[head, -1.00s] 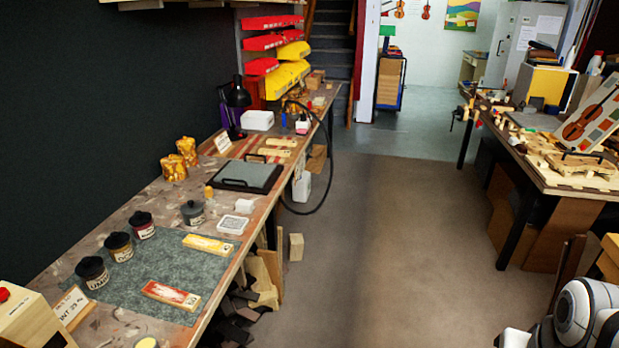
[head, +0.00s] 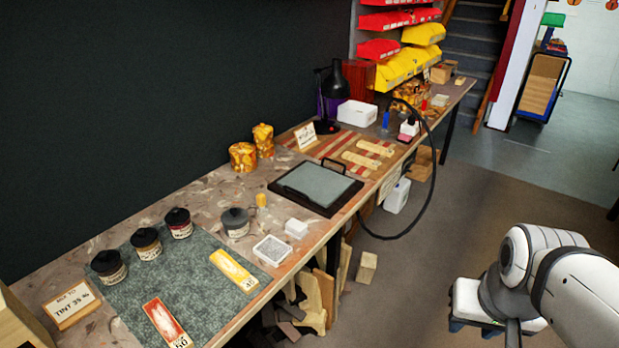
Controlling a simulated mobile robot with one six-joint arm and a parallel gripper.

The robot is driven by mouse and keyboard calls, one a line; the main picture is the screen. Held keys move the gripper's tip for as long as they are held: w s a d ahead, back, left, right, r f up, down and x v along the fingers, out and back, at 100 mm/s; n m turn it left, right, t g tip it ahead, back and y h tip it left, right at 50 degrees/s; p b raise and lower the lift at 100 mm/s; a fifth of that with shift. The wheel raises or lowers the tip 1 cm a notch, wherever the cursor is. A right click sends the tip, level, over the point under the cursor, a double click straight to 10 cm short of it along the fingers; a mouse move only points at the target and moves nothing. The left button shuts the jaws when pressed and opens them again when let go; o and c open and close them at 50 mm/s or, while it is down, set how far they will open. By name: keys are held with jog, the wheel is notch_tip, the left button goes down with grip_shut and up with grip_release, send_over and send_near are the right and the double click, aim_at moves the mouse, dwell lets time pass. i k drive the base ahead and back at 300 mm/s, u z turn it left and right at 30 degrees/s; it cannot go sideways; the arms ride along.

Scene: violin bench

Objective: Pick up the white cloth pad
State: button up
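A small white block-like pad (head: 297,228), which looks like the white cloth pad, lies on the left workbench near its front edge. It sits just behind a shallow white square dish (head: 272,250) with a grey speckled inside. A grey-lidded jar (head: 235,222) stands to its left. My arm shows at the lower right, over the floor and well apart from the bench. My gripper is not visible.
A cable loops over the front edge. The floor right of the bench is mostly clear.

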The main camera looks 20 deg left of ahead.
aim_at(299, 230)
jog(key=u, duration=0.75)
jog(key=i, duration=1.2)
jog(key=u, duration=0.8)
jog(key=k, duration=0.7)
jog(key=u, duration=0.2)
jog(key=i, duration=0.8)
jog(key=z, duration=0.1)
